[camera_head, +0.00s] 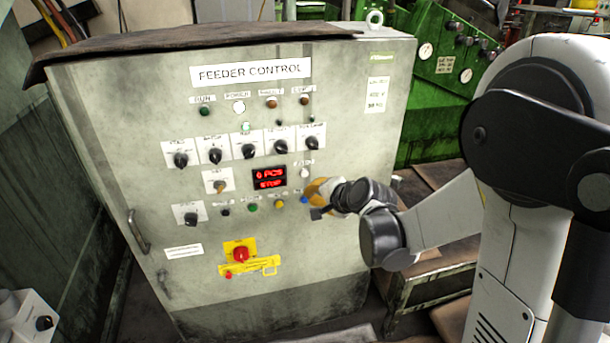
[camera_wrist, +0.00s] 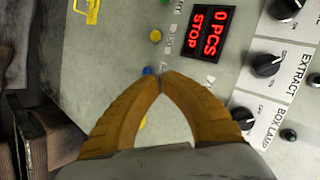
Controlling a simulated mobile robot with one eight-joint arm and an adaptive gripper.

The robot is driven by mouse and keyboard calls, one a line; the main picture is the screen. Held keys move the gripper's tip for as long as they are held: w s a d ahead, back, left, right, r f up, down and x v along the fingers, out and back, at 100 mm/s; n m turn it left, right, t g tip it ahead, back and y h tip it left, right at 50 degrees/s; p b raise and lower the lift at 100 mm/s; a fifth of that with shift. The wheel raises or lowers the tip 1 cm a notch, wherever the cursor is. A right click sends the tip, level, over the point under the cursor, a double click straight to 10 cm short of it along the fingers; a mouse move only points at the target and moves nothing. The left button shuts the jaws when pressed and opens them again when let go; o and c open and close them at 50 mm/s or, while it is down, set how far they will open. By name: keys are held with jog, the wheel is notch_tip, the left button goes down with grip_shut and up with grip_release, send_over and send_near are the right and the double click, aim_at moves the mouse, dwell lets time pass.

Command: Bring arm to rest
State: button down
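My gripper (camera_head: 318,190) is in front of the right part of the feeder control cabinet (camera_head: 330,100), at the end of my arm. In the wrist view, the two orange-brown fingers of my gripper (camera_wrist: 162,76) meet at their tips, with nothing visible between them. The fingertips are over the panel beside a blue button (camera_wrist: 147,71). That blue button also shows in the head view (camera_head: 304,199), just left of the gripper. Whether the tips touch the panel cannot be told.
A red display (camera_head: 269,177) reads "0 PCS STOP". A red emergency button (camera_head: 240,254) on a yellow plate sits low on the cabinet. A green machine (camera_head: 440,60) stands behind at right, and a low bench (camera_head: 432,270) stands beside the cabinet.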

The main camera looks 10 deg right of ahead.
dwell(0.4)
jog(key=s+r+n+g+h, duration=0.1)
jog(key=s+n, duration=0.4)
jog(key=s, duration=0.9)
jog(key=s+r+n+g+h, duration=0.2)
jog(key=s+r+n, duration=0.3)
jog(key=s, duration=0.8)
jog(key=shift+s+n+g, duration=0.4)
jog(key=shift+n, duration=0.3)
